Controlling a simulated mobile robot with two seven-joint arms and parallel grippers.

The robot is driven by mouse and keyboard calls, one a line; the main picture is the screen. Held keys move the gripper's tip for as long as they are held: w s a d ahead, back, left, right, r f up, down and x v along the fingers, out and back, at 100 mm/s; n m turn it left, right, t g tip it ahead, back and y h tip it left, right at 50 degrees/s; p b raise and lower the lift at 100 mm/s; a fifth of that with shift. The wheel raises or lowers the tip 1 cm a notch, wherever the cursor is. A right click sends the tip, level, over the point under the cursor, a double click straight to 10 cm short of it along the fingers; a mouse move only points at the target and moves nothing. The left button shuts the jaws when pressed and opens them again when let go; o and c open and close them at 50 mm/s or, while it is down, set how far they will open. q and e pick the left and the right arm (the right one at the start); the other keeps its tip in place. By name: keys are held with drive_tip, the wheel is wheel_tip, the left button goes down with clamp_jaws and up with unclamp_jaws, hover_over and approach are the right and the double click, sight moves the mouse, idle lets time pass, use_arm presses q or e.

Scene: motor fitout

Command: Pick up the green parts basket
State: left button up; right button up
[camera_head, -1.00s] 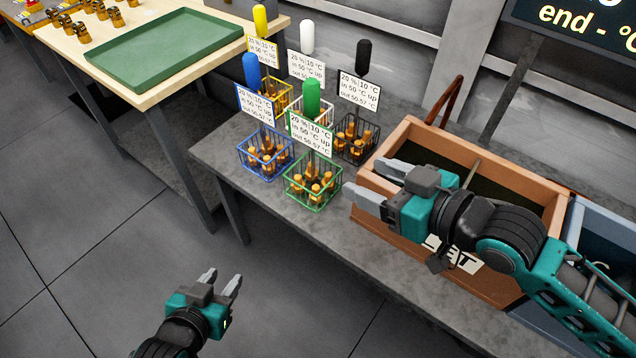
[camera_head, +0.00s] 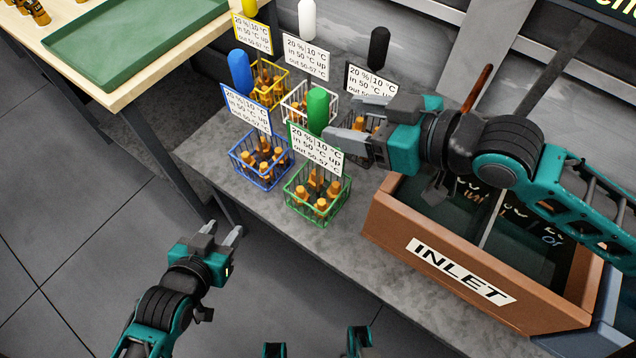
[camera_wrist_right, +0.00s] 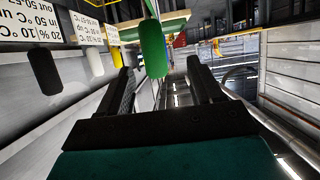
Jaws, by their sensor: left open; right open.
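The green parts basket (camera_head: 318,199) stands on the grey bench, holding several orange-and-brown parts. A white label card (camera_head: 315,148) and an upright green handle (camera_head: 317,111) rise above it. My right gripper (camera_head: 345,120) is open, with its fingertips close to the right of the green handle. In the right wrist view the green handle (camera_wrist_right: 153,48) shows between the open fingers (camera_wrist_right: 160,80), toward their tips; I cannot tell if they touch it. My left gripper (camera_head: 226,232) is open and empty, low in front of the bench.
Blue (camera_head: 262,165), yellow (camera_head: 267,85) and white (camera_head: 297,104) baskets stand close by; a black-handled one (camera_head: 379,47) is partly hidden behind my right gripper. The brown INLET box (camera_head: 440,255) is at right. A green tray (camera_head: 130,40) lies on the wooden table.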

sight(309, 112)
drive_tip(key=x, duration=0.4)
drive_tip(key=shift+a, duration=0.1)
drive_tip(key=x, duration=0.3)
drive_tip(key=b+x, duration=0.1)
drive_tip(key=x, duration=0.1)
drive_tip(key=shift+w+d+f, duration=0.2)
drive_tip(key=shift+w+f, duration=0.1)
drive_tip(key=shift+w, duration=0.15)
drive_tip(key=shift+c, duration=0.2)
clamp_jaws()
idle(0.6)
drive_tip(key=shift+r, duration=0.2)
